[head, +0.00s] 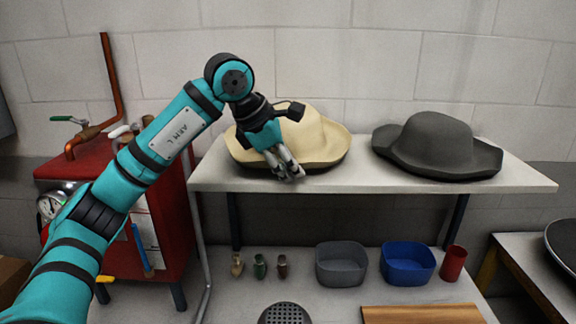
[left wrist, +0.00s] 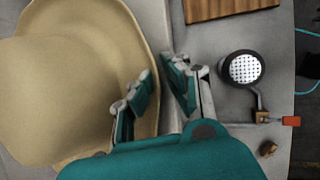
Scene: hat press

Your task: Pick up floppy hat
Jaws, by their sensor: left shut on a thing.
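The beige floppy hat (head: 318,135) sits at the left of the raised white shelf, its wide brim spread around a rounded crown. My left gripper (head: 289,172) reaches down over its front left edge and is shut on the brim. In the left wrist view the floppy hat (left wrist: 70,85) fills the left side, and the rim runs between the two fingers of my left gripper (left wrist: 157,68). The gripper hides part of the front brim in the head view. My right gripper is in neither view.
A dark grey hat (head: 437,147) sits at the shelf's right. On the lower table stand a grey bin (head: 341,265), a blue bin (head: 407,264), a red cup (head: 453,263) and a wooden board (head: 422,314). A red machine (head: 160,215) stands left of the shelf (head: 365,183).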

